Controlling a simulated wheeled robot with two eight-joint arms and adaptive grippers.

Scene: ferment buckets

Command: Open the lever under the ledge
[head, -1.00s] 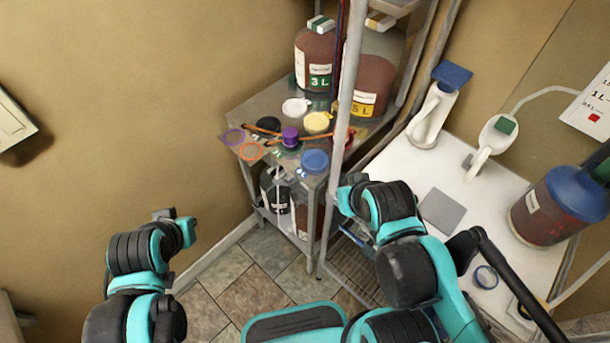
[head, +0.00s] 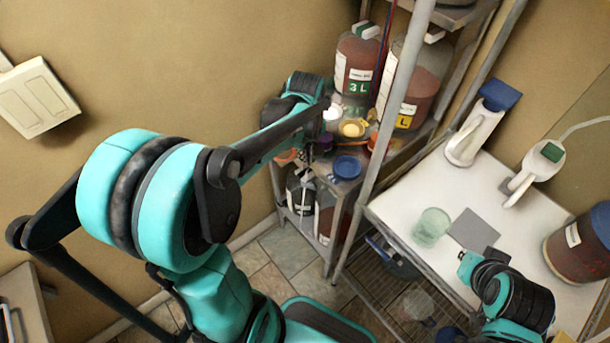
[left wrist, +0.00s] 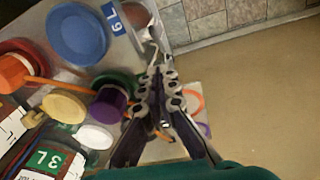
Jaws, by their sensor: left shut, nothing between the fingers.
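My left gripper (left wrist: 165,78) is shut and empty, its fingertips at the edge of the steel ledge (left wrist: 128,55) in the left wrist view. A small pale, bent piece (left wrist: 150,48) sticks out at that edge just ahead of the fingertips; I cannot tell whether it is the lever or whether they touch. In the head view my left arm reaches over the small steel shelf, and its gripper is small and partly hidden near the ledge's front. The underside of the ledge is hidden. My right gripper (head: 468,264) is at the lower right, over the white counter's edge.
A blue lid (left wrist: 77,30), a purple cap (left wrist: 108,104) and a yellow lid (left wrist: 64,107) lie on the shelf. A 3 L jug (head: 356,65) stands behind. A steel post (head: 388,125) rises right of the shelf. A clear green cup (head: 432,226) stands on the counter (head: 400,210).

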